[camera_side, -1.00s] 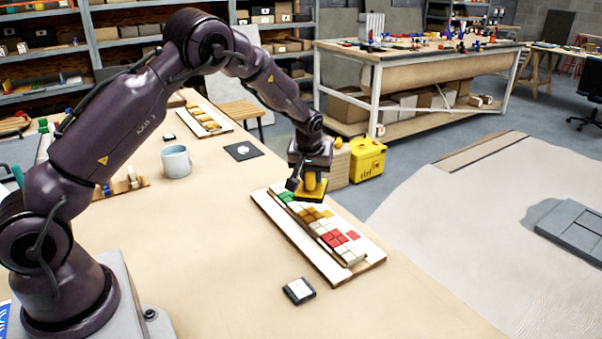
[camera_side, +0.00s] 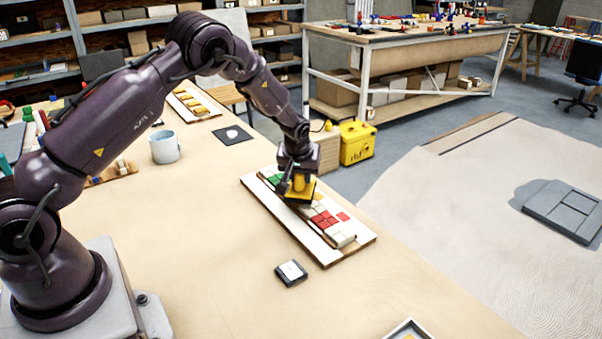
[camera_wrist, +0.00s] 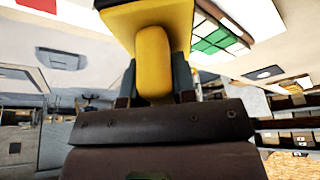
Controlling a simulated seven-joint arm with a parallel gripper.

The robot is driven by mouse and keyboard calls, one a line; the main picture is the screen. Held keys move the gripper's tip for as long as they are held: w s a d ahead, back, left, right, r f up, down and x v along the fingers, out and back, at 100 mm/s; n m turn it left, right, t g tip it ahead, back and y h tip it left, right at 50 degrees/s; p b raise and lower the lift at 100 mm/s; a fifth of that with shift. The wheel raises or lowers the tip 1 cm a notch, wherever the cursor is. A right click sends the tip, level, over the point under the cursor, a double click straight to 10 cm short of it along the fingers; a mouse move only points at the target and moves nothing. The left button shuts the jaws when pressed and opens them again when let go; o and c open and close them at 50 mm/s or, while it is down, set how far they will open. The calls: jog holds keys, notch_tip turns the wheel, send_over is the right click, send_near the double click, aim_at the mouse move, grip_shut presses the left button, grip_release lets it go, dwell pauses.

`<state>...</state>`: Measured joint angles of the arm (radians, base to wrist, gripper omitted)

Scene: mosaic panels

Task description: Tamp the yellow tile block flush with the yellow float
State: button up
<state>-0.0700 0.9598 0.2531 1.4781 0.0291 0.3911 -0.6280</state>
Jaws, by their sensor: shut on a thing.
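My gripper (camera_side: 298,172) is shut on the handle of the yellow float (camera_side: 300,190). In the wrist view the yellow handle (camera_wrist: 153,62) stands between the fingers, with the float's plate above it. In the side view the float is low over the middle of the mosaic panel (camera_side: 282,232); I cannot tell whether it touches the tiles. The yellow tile block is mostly hidden under or behind the float; a little yellow (camera_side: 318,196) shows at its right edge. Green tiles (camera_side: 272,179) lie on the far side of the float, red tiles (camera_side: 325,219) on the near side.
A small dark block with a white top (camera_side: 291,272) lies in front of the panel. A grey-blue mug (camera_side: 164,147) and a dark square plate (camera_side: 231,135) stand farther back. A framed tray (camera_side: 408,329) shows at the bottom edge. The front of the table is largely clear.

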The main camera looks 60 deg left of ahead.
jog(key=shift+f, duration=0.85)
dwell(1.6)
jog(key=shift+r, duration=3.65)
